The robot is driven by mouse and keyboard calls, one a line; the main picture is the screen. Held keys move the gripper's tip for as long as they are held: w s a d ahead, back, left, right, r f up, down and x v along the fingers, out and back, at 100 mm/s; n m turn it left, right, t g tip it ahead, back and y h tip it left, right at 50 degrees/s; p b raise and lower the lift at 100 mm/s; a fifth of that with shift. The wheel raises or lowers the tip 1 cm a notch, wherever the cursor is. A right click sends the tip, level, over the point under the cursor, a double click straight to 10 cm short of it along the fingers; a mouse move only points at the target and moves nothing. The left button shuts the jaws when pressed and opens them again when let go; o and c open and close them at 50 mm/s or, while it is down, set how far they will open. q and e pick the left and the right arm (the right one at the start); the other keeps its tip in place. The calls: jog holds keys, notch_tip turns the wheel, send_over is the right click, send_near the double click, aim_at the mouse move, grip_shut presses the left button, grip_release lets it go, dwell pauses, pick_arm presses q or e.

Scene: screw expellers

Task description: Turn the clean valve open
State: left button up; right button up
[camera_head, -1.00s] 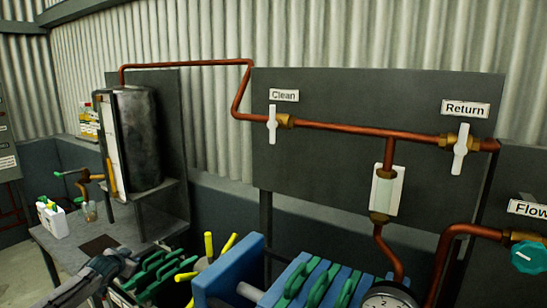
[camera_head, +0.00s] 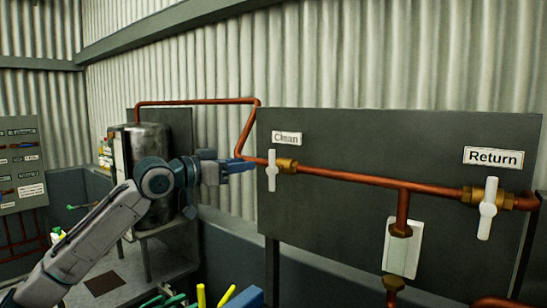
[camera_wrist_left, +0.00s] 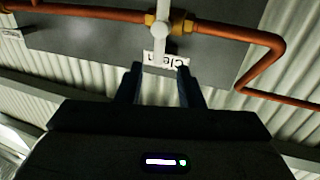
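The clean valve has a white handle (camera_head: 272,170) on a brass body (camera_head: 287,165), right under the "Clean" label (camera_head: 287,138) on the dark panel. The handle stands upright, across the copper pipe. My left gripper (camera_head: 250,166) is raised just left of the handle, and its blue fingers point toward it. In the left wrist view, which looks upside down, the two fingers (camera_wrist_left: 160,78) are spread with nothing held between them. The white handle (camera_wrist_left: 162,30) shows beyond the fingertips, apart from them. My right gripper is not in view.
A similar return valve (camera_head: 487,208) with an upright white handle sits at the panel's right. Copper pipe (camera_head: 350,177) runs between the valves. A dark metal tank (camera_head: 140,150) stands behind my left arm. A sight glass (camera_head: 402,250) hangs below the pipe.

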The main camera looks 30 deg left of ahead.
aim_at(272, 168)
pick_arm(q)
jog(key=shift+p+x, duration=3.1)
jog(key=shift+x, duration=1.85)
jog(key=shift+c, duration=0.4)
grip_shut()
